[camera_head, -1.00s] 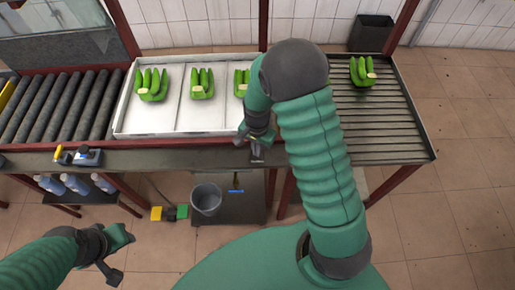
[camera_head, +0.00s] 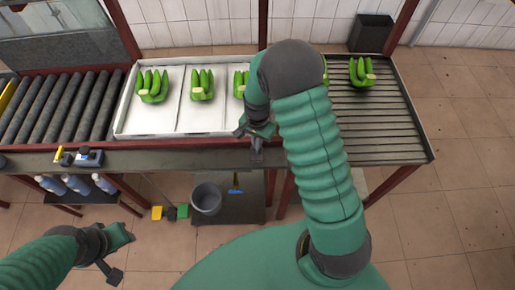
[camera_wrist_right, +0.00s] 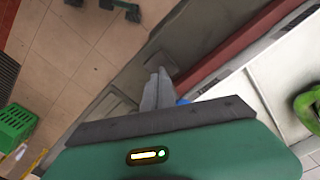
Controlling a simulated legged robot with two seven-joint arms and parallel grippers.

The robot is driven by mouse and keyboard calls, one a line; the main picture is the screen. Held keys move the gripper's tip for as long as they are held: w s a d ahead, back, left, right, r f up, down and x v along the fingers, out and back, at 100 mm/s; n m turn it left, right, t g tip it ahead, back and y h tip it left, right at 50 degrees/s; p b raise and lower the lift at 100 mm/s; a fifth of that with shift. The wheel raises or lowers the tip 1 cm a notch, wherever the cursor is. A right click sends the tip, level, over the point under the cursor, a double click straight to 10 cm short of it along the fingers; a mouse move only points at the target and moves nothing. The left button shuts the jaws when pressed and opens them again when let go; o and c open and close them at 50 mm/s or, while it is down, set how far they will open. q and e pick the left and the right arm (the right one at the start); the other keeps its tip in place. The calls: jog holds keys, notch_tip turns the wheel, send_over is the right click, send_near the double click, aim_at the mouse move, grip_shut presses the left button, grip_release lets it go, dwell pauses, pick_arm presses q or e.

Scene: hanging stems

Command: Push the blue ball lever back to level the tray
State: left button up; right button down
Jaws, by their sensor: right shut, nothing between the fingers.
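The white tray (camera_head: 172,118) lies on the line in the head view, with green banana bunches (camera_head: 203,84) in its sections. My right gripper (camera_head: 257,148) is at the tray's front edge, with the forearm covering part of the tray's right end. In the right wrist view its fingers (camera_wrist_right: 158,88) are together and empty. A small patch of blue (camera_wrist_right: 183,101), possibly the blue ball lever, shows right behind the fingers; most of it is hidden, and I cannot tell whether they touch. My left gripper (camera_head: 115,255) hangs low at the left, away from the tray; its jaws are unclear.
A roller conveyor (camera_head: 65,105) adjoins the tray at left. A slatted rack (camera_head: 378,125) with one banana bunch (camera_head: 361,72) is at right. A bucket (camera_head: 206,198) and bottles (camera_head: 75,183) are below the front edge. A grey stapler-like tool (camera_head: 89,156) lies on the ledge.

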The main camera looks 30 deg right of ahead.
notch_tip(320, 180, up, 10)
jog(key=p, duration=0.7)
jog(key=shift+f+p, duration=0.2)
jog(key=shift+p, duration=0.1)
jog(key=shift+s+a, duration=0.1)
